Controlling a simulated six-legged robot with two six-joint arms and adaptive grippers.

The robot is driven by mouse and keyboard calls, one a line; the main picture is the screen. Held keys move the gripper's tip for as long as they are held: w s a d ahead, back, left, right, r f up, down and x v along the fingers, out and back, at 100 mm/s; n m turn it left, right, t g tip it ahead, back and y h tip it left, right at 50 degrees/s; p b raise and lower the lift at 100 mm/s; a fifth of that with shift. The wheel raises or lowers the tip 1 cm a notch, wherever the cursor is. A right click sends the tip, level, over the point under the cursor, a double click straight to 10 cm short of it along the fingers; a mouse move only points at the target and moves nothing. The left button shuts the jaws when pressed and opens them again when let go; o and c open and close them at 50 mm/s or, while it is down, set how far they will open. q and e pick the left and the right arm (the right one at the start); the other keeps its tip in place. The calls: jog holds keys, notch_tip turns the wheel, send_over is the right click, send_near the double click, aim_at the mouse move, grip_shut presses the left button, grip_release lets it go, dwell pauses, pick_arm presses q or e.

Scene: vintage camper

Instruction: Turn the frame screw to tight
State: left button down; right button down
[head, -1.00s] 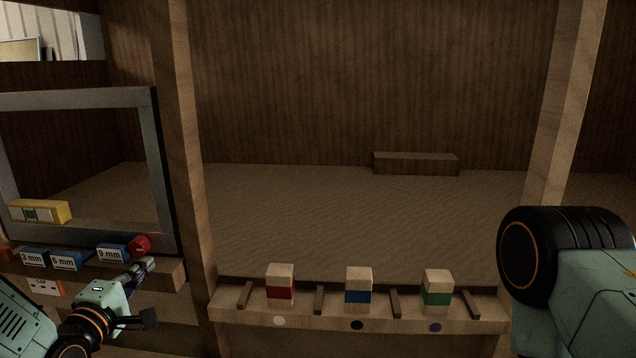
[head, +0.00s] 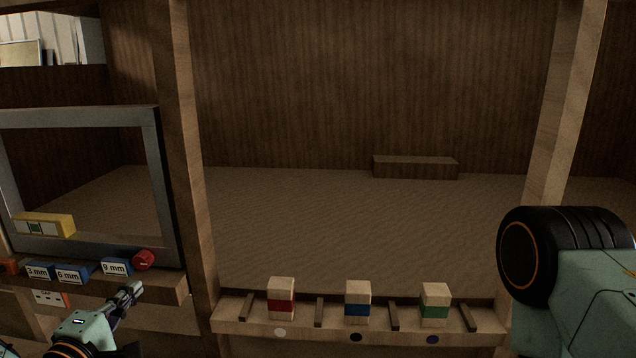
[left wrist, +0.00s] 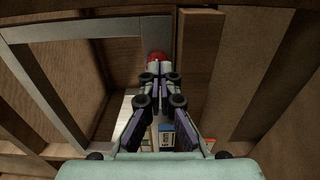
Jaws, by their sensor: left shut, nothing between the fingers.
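The frame screw appears as a round red knob (head: 144,260) at the lower right corner of the grey metal frame (head: 154,180), at the left of the head view. My left gripper (head: 131,291) is shut and empty, just below the knob with a visible gap in the head view. In the left wrist view the red knob (left wrist: 156,57) shows just beyond the closed fingertips (left wrist: 158,68), which hide its lower part. I cannot tell the knob's turned position. My right gripper is out of view; only part of my right arm shows.
Blue blocks marked 3 mm (head: 39,270), 6 mm (head: 73,273) and 9 mm (head: 116,266) sit on the ledge left of the knob. A yellow level (head: 44,225) rests at the frame's bottom. A wooden post (head: 183,150) stands right of the frame. Striped blocks (head: 358,302) line a front shelf.

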aim_at(143, 260)
pick_arm(q)
jog(key=w+b, duration=0.1)
jog(key=w, duration=0.1)
jog(key=w+b, duration=0.1)
jog(key=w+r+b, duration=0.1)
jog(key=w+b, duration=0.1)
jog(key=shift+w+d, duration=0.2)
jog(key=shift+w, duration=0.1)
jog(key=shift+w+r+b, duration=0.2)
jog(key=shift+w+b, duration=0.1)
jog(key=shift+w, duration=0.2)
jog(key=shift+s, duration=0.15)
jog(key=shift+a, duration=0.2)
jog(key=shift+f, duration=0.1)
dwell(0.5)
